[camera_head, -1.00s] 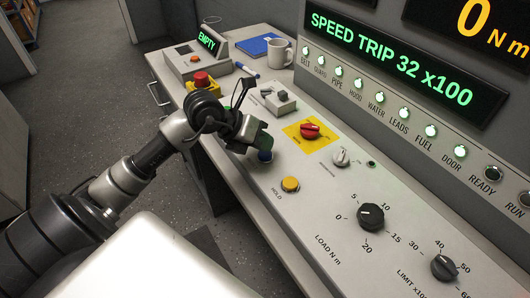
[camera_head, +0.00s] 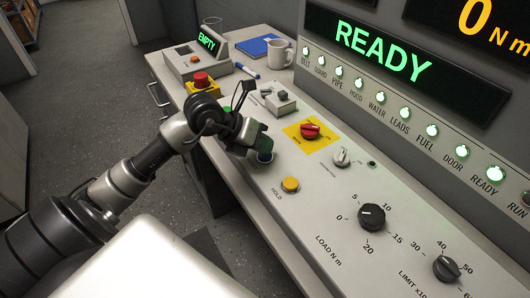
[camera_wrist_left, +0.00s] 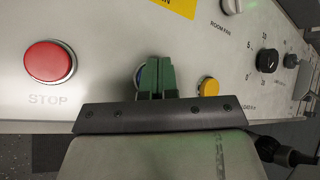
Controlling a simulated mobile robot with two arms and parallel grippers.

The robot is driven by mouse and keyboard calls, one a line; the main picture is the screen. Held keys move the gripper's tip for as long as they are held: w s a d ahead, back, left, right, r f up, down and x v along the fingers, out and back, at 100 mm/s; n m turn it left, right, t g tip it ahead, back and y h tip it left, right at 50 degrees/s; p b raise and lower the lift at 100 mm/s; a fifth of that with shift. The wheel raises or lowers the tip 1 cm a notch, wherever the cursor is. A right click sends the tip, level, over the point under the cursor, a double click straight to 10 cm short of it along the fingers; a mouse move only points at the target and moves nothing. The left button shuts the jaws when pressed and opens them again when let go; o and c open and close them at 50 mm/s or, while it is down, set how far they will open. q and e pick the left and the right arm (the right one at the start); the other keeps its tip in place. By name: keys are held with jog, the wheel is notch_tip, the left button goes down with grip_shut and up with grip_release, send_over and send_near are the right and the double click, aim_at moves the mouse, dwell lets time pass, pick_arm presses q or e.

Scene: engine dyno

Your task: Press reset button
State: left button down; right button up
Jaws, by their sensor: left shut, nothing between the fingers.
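A blue button (camera_head: 265,156) sits on the panel's near side. Its label is hidden. My left gripper (camera_head: 262,146) is shut and empty, with its green fingertips right at the blue button and partly covering it. In the left wrist view the closed fingers (camera_wrist_left: 156,64) stand in front of the blue button (camera_wrist_left: 139,76), whose edge shows to their left. I cannot tell whether they touch it. The big display (camera_head: 385,52) reads READY in green, and the READY lamp (camera_head: 493,174) is lit.
A yellow HOLD button (camera_head: 290,185) is close by, and a red STOP button (camera_wrist_left: 50,63) shows in the wrist view. A red rotary switch (camera_head: 310,131) on a yellow plate, knobs, a mushroom button (camera_head: 201,80) and a mug (camera_head: 281,53) stand around.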

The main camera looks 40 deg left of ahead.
pick_arm(q)
jog(key=shift+r+p, duration=0.6)
jog(key=shift+r, duration=0.2)
jog(key=shift+r+p, duration=1.85)
jog(key=shift+r, duration=0.7)
